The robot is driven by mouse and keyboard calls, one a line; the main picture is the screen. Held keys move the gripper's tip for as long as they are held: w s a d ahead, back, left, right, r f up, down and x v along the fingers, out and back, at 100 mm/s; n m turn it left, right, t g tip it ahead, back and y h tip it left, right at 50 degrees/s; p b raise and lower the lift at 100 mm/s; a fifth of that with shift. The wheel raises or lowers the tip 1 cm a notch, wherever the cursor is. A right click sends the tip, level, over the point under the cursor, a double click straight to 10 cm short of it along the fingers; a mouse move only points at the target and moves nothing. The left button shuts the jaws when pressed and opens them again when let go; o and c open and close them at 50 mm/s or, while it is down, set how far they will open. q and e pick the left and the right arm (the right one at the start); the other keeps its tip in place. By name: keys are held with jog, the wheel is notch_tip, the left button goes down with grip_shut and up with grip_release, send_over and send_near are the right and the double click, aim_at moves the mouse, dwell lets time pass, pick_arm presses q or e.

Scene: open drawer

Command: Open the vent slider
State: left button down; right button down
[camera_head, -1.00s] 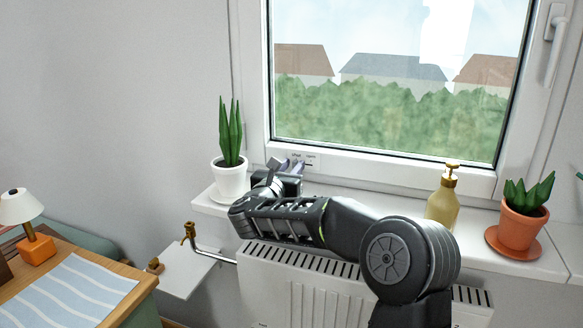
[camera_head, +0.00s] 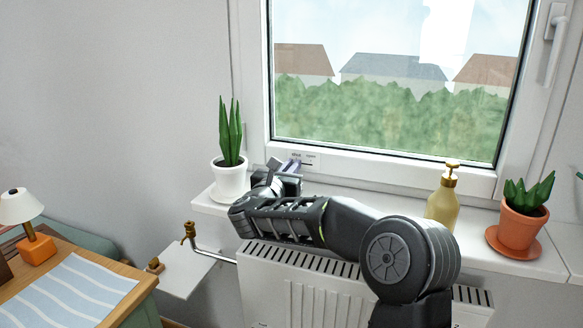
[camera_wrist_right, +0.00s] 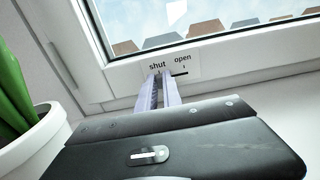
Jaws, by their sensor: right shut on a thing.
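The vent slider is a small white plate (camera_head: 310,158) low on the window frame. In the right wrist view the plate (camera_wrist_right: 188,64) reads "shut" on the left and "open" on the right, with a dark slot under "open". My right gripper (camera_head: 293,163) reaches the plate from the front. In the right wrist view its two pale fingers (camera_wrist_right: 159,76) are close together just below "shut", shut on the slider's knob, which they hide. My left gripper is not in view.
A potted snake plant (camera_head: 230,178) stands on the windowsill just left of my gripper. A gold soap dispenser (camera_head: 441,205) and an orange-potted plant (camera_head: 521,229) stand farther right. A radiator (camera_head: 300,290) is below the sill.

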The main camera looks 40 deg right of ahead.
aim_at(313, 163)
dwell(0.6)
jog(key=shift+s+d+f+b, duration=0.15)
jog(key=shift+s+d+b, duration=0.1)
jog(key=shift+b, duration=0.2)
jog(key=s+d+b, duration=0.2)
jog(key=s+b, duration=0.1)
jog(key=c, duration=1.5)
grip_release()
jog(key=shift+s, duration=0.1)
